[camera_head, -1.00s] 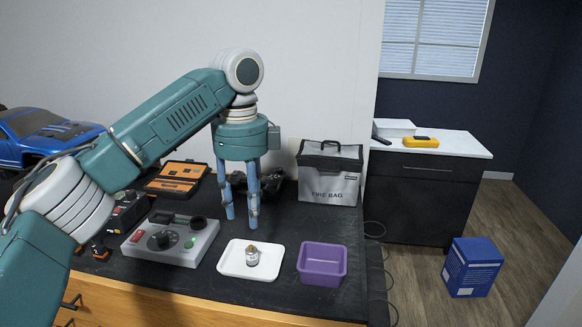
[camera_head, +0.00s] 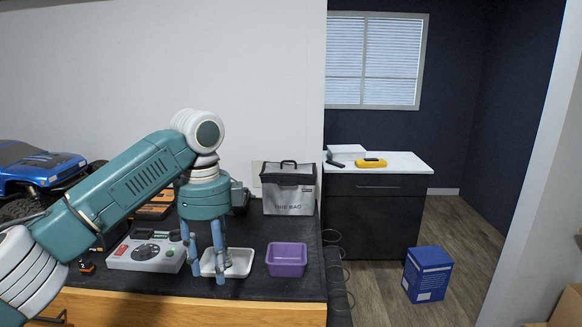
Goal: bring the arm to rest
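My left arm comes in from the left, and its gripper (camera_head: 206,272) hangs fingers down over the workbench. The two blue fingers are apart, with nothing seen between them. They show in front of the left part of the white tray (camera_head: 243,264). I cannot tell whether the fingertips touch the tray or the bench. The small jar seen earlier in the tray is mostly or wholly hidden behind the right finger. My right gripper is not in view.
A grey control box (camera_head: 147,252) stands left of the gripper, and a purple bin (camera_head: 287,260) right of the tray. The fire bag (camera_head: 289,190) stands behind. A blue truck (camera_head: 40,170) is at far left. A blue box (camera_head: 427,274) is on the floor.

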